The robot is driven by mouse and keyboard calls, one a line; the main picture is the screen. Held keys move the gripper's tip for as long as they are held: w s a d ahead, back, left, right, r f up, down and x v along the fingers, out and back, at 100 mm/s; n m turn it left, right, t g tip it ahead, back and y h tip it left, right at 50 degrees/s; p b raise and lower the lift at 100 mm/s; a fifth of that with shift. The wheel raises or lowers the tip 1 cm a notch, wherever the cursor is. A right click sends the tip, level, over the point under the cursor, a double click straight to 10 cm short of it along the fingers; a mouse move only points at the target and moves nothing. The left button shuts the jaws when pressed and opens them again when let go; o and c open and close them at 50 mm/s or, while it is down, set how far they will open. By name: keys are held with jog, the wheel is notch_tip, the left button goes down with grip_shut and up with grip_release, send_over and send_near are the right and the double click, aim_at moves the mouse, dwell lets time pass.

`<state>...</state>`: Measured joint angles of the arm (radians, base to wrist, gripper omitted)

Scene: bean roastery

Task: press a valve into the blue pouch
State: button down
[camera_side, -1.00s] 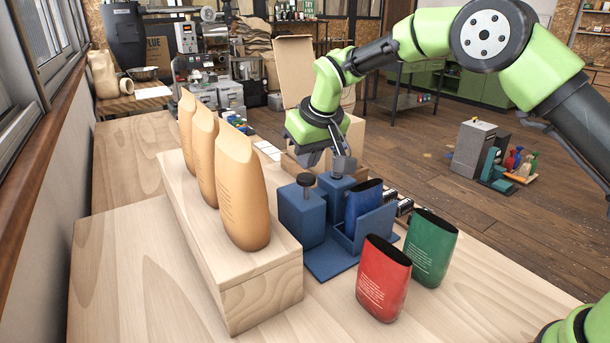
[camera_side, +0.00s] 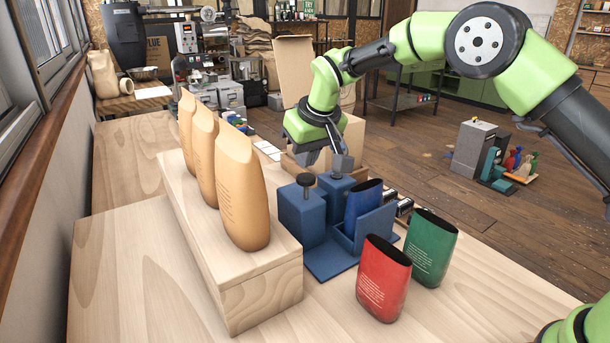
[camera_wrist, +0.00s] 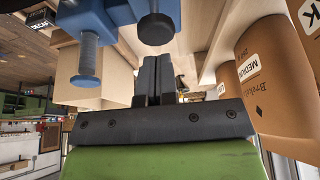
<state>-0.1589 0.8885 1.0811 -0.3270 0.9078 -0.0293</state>
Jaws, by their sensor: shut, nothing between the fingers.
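The blue pouch (camera_side: 362,204) stands upright, open at the top, in a blue holder (camera_side: 372,236). Two blue blocks stand beside it: a front block (camera_side: 301,218) carrying a black round-headed piece (camera_side: 306,181), perhaps a valve, and a rear block (camera_side: 334,191) with a dark piece on top, partly hidden. My gripper (camera_side: 342,160) points down just above the rear block, with its fingers together and empty. The wrist view shows the closed fingers (camera_wrist: 154,80), a black round head (camera_wrist: 156,28) and a blue-grey stemmed piece (camera_wrist: 87,55) near them. I cannot tell whether the fingers touch the rear piece.
A red pouch (camera_side: 383,278) and a green pouch (camera_side: 430,248) stand right of the holder. Several tan bags (camera_side: 241,188) stand on a wooden block (camera_side: 255,290) at left. An open cardboard box (camera_side: 293,72) is behind my gripper. The front left bench is clear.

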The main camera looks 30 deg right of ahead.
aim_at(303, 174)
jog(key=shift+w, duration=0.35)
jog(key=shift+f, duration=0.15)
jog(key=shift+f, duration=1.9)
jog(key=shift+r, duration=3.1)
